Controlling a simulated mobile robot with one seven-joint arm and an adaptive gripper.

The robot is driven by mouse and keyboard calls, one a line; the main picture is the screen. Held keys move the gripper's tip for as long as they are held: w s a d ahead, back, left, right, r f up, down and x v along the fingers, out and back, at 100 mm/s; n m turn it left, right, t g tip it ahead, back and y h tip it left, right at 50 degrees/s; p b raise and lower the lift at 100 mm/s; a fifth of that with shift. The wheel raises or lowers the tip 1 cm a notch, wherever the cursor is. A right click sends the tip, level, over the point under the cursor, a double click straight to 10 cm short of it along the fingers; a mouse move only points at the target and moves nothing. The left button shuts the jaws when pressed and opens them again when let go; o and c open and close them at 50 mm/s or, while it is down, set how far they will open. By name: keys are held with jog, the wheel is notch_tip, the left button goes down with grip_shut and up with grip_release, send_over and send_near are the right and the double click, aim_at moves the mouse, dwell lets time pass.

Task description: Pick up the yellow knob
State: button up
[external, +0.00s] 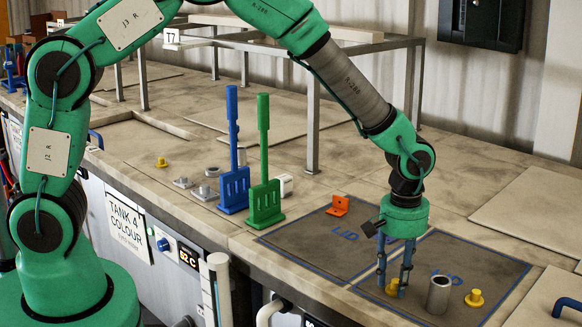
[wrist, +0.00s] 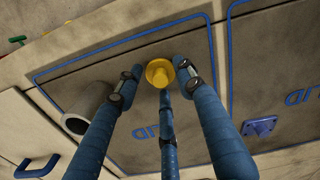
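A yellow knob (external: 392,287) stands on a grey lid with a blue outline (external: 440,245), with my gripper (external: 394,280) pointing down over it. In the wrist view the knob (wrist: 159,73) shows between the tips of my three blue fingers (wrist: 160,82). The fingers are spread around it. A gap shows between the left finger and the knob; the right fingertip looks close, and I cannot tell if it touches. Two other yellow knobs show in the external view, one on the same lid at the right (external: 474,298) and one far back left (external: 161,162).
A grey hollow cylinder (external: 438,294) stands beside my gripper; it also shows in the wrist view (wrist: 90,108). An orange bracket (external: 338,206) sits on the neighbouring lid. A green paddle (external: 265,190) and a blue paddle (external: 233,180) stand upright to the left. A metal frame (external: 313,120) stands behind.

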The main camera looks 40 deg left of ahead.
aim_at(396, 281)
jog(key=c, duration=0.7)
jog(key=shift+r, duration=0.8)
notch_tip(396, 281, up, 2)
jog(key=shift+r+b, duration=0.1)
jog(key=shift+b, duration=0.2)
jog(key=s+a+r+b, duration=0.1)
jog(key=s+a, duration=0.7)
jog(key=s, duration=0.5)
jog(key=shift+s+a, duration=0.25)
jog(key=shift+s, duration=0.05)
jog(key=shift+r, duration=0.1)
